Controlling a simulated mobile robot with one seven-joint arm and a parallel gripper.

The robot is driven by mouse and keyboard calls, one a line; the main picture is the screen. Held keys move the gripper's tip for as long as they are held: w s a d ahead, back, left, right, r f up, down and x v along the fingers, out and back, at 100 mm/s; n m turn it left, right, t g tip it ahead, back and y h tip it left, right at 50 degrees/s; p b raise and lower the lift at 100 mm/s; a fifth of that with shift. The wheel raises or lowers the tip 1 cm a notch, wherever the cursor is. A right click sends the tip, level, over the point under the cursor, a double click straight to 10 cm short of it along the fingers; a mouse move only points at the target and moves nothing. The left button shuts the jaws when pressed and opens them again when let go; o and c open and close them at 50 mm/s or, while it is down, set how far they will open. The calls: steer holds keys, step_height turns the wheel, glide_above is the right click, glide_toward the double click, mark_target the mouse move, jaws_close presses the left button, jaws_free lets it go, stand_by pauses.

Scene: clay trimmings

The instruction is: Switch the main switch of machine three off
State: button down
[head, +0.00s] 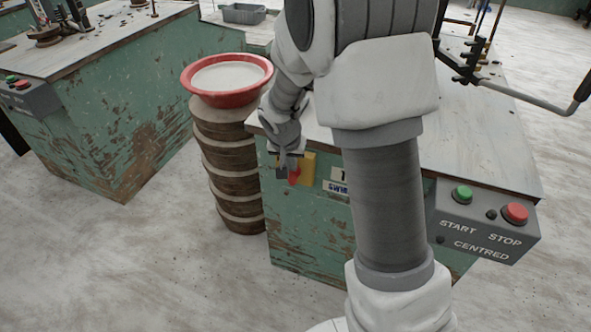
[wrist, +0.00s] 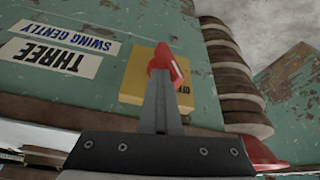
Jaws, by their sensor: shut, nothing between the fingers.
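The machine's main switch has a red handle (head: 294,176) on a yellow plate (head: 309,166), on the green side panel below the worktop. In the wrist view, the red handle (wrist: 168,62) sits on the yellow plate (wrist: 132,93), where part of the word "OFF" shows. The panel's label (wrist: 58,58) reads "THREE", upside down there. My gripper (head: 284,163) is at the switch, fingers together. Its tips (wrist: 158,84) overlap the red handle's base in the wrist view; I cannot tell whether they touch. Nothing shows between them.
A red bowl (head: 254,88) with pale contents stands on a stack of round brown slabs (head: 228,150) left of the switch. A start/stop box (head: 470,228) is on the machine's right front.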

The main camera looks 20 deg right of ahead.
steer(key=shift+w+a+n+g+h, duration=0.35)
steer(key=shift+a+g+h, duration=0.25)
steer(key=shift+h, duration=0.4)
steer(key=shift+w+a+g+h+p, duration=0.45)
steer(key=shift+g+h+p, duration=0.3)
steer(key=shift+h, duration=0.25)
steer(key=g+h, duration=0.1)
steer(key=a+f+n+g+h+p, duration=0.1)
steer(key=h, duration=0.1)
steer(key=shift+w+a+p, duration=0.1)
steer(key=shift+w+p, duration=0.2)
steer(key=shift+w, duration=0.1)
steer(key=shift+r, duration=0.1)
steer(key=shift+r+p, duration=0.45)
steer(key=shift+r, duration=0.3)
